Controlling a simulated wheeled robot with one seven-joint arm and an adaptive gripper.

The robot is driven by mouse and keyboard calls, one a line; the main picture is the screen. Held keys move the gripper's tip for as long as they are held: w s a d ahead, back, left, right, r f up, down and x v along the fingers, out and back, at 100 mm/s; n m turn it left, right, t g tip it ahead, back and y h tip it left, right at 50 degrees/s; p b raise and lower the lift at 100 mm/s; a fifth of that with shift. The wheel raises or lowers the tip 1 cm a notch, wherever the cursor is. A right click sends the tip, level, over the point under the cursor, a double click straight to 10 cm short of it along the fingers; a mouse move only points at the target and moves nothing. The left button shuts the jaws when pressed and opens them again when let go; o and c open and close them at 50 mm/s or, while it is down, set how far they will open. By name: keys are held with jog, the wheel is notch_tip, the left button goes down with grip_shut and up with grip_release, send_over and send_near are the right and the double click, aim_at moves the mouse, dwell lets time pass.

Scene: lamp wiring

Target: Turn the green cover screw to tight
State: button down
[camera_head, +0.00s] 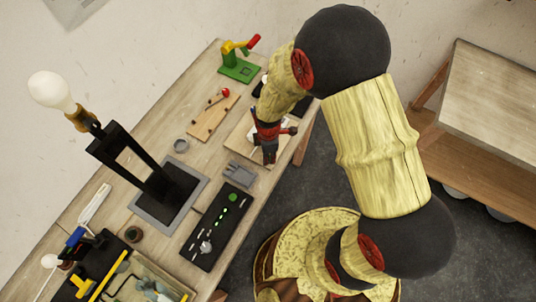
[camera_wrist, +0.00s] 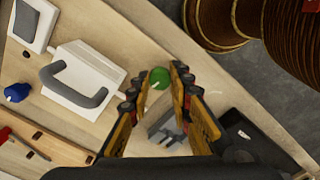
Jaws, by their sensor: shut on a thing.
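The green cover screw (camera_wrist: 159,77) shows in the wrist view as a round green head between my fingertips. My gripper (camera_wrist: 156,83) is shut on it, with one orange and black finger on each side. A slot or mark on the head is too small to read. A white box with a dark grey handle (camera_wrist: 80,82) lies left of the screw on a pale wooden board. In the head view my gripper (camera_head: 268,155) points down over that board (camera_head: 238,137), and the green screw is hidden there.
A grey slotted block (camera_head: 239,172) stands near my gripper. A black panel with green lights (camera_head: 217,226) and a lamp stand with a bulb (camera_head: 52,92) are farther left. A blue knob (camera_wrist: 17,92) and a white plate (camera_wrist: 34,24) lie beyond the white box.

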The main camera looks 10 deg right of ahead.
jog(key=shift+m, duration=0.3)
jog(key=m, duration=1.2)
jog(key=shift+b, duration=0.35)
jog(key=m, duration=0.5)
jog(key=shift+a+m, duration=0.1)
jog(key=shift+m, duration=0.3)
jog(key=m, duration=0.4)
jog(key=shift+m, duration=0.4)
jog(key=c, duration=1.7)
grip_release()
jog(key=shift+o, duration=0.4)
